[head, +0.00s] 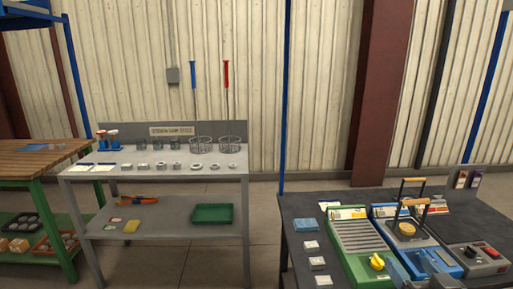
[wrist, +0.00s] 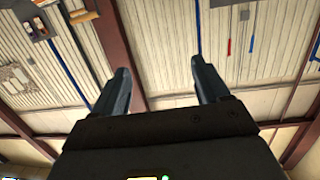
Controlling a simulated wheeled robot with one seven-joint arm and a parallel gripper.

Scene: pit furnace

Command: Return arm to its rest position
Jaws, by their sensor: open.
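My gripper (wrist: 163,85) is in the wrist view, with its two dark fingers spread wide apart and nothing between them. Beyond the fingers are the ribbed wall and dark red columns, seen tilted. In the head view the fingers are not clearly in view; a grey-blue shape at the bottom right edge may be part of my arm, but I cannot tell. No object is held.
A dark table (head: 300,215) at right carries a green device (head: 360,245), a blue device (head: 445,262) and a grey box with a red switch (head: 480,258). A grey shelf table (head: 90,177) holds wire baskets (head: 201,143) and a green tray (head: 212,214). Floor between tables is clear.

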